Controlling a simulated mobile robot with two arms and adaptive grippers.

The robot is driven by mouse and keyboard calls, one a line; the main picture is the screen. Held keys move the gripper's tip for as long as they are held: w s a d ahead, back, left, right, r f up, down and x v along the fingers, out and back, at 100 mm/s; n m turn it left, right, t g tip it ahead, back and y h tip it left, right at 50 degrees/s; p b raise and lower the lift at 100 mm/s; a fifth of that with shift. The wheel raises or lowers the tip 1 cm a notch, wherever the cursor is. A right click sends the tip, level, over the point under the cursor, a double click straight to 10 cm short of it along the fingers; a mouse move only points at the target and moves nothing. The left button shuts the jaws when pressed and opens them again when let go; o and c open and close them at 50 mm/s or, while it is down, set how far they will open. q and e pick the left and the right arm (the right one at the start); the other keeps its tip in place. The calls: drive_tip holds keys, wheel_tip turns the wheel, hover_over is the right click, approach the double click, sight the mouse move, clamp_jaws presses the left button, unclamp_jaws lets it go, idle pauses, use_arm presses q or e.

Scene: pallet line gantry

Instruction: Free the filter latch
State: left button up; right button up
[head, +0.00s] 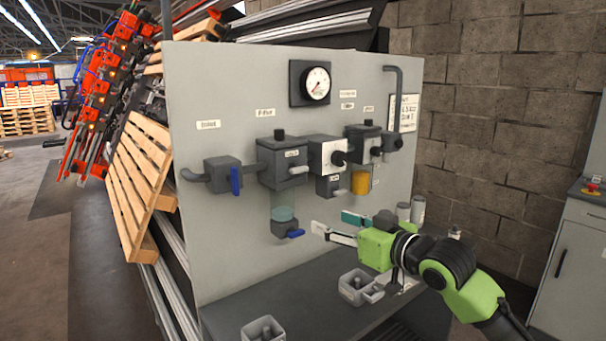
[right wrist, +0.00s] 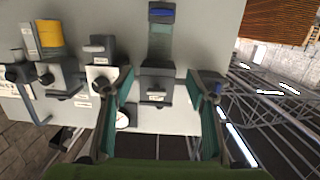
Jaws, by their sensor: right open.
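The filter (head: 282,165) is a dark grey block on the grey panel, with a clear bowl (head: 283,205) holding teal liquid below it. A light grey lever on its front, apparently the latch (head: 298,170), sticks out to the right. My right gripper (head: 332,221) is open and empty, in front of the panel, lower right of the filter. In the upside-down right wrist view, the filter block (right wrist: 157,78) appears between the spread fingers, with its light lever (right wrist: 156,93) facing me. The gap between fingers and filter is hard to judge. My left gripper is out of view.
A blue-handled valve (head: 235,180) is left of the filter; a light grey unit (head: 325,152) and a yellow-bowled unit (head: 361,183) are to its right. A blue drain handle (head: 295,234) hangs below the bowl. Grey bins (head: 355,288) stand on the ledge under the panel.

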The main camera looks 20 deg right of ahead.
drive_tip(key=t+y, duration=0.1)
approach(302, 170)
drive_tip(key=v, duration=0.4)
drive_tip(key=p+x, duration=0.3)
drive_tip(key=x, duration=0.8)
drive_tip(key=shift+w+a+r, duration=0.1)
drive_tip(key=shift+w+a, duration=0.1)
drive_tip(key=shift+w, duration=0.15)
drive_tip(key=shift+x, duration=0.8)
drive_tip(key=c, duration=1.1)
